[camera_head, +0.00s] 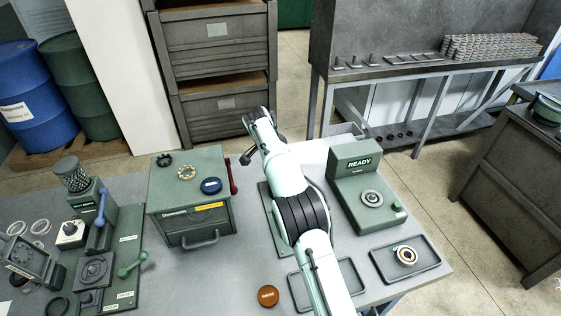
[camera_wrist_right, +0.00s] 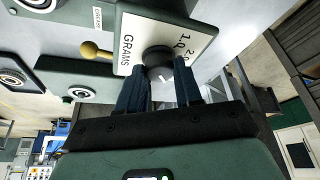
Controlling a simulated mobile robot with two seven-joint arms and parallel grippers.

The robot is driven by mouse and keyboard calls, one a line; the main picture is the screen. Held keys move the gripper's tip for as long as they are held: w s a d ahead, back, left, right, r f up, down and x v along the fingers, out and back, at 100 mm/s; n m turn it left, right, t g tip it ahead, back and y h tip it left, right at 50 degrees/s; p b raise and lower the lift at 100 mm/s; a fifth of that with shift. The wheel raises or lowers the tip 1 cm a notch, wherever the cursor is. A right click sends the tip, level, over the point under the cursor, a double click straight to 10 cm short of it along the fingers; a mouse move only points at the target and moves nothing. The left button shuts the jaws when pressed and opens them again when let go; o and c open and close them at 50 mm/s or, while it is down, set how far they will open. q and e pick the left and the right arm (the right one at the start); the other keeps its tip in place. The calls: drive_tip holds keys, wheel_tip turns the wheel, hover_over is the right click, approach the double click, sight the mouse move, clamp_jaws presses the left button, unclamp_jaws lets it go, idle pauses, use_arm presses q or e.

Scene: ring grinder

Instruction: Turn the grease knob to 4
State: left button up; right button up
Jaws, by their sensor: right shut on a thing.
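In the right wrist view, a black round knob (camera_wrist_right: 158,56) stands on a white dial plate (camera_wrist_right: 192,34) lettered GRAMS. The numerals 1 and 2 show beside it; the others are hidden or out of frame. A small white mark shows on the knob, but I cannot tell which numeral it points to. My right gripper (camera_wrist_right: 160,78) is shut on the knob, one dark finger on each side. In the head view my right arm covers the middle of the bench, and its gripper and this knob cannot be made out. My left gripper is not in view.
A tray (camera_head: 430,266) holds a bearing (camera_head: 405,255).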

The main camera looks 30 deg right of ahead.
drive_tip(key=shift+w+m+g, duration=0.1)
drive_tip(key=shift+m+g, duration=0.3)
drive_tip(key=shift+m, duration=0.5)
drive_tip(key=o, duration=1)
drive_tip(key=shift+o, duration=0.2)
drive_tip(key=shift+r, duration=0.2)
